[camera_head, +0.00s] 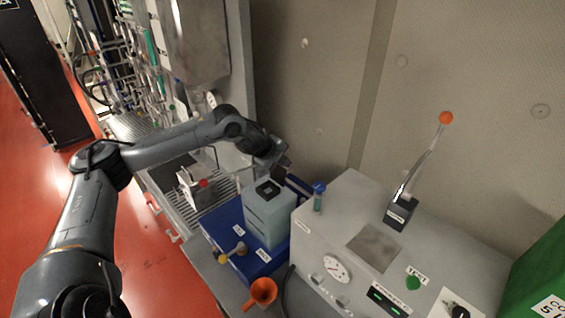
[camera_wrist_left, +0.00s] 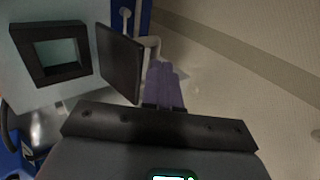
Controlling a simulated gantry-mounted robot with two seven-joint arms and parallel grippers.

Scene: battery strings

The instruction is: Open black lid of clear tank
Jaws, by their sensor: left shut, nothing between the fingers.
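The clear tank (camera_head: 268,218) is a pale blue-grey box on a blue base. Its top has a square opening with a black rim (camera_wrist_left: 78,68), which also shows in the head view (camera_head: 268,189). The black lid (camera_wrist_left: 121,63) is swung away from the opening, tilted up at its right side in the left wrist view. The inside of the tank shows through the opening. My left gripper (camera_wrist_left: 164,72) has its purple fingers together, empty, just right of the lid. I cannot tell whether they touch it. In the head view my left gripper (camera_head: 277,160) is above the tank's far side. My right gripper is out of view.
A grey machine (camera_head: 345,225) with a gauge and an orange-knobbed lever (camera_head: 428,155) stands right of the tank. The blue base (camera_head: 228,225) carries a small yellow-handled valve (camera_head: 231,252). An orange funnel (camera_head: 262,292) is in front. The wall is close behind.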

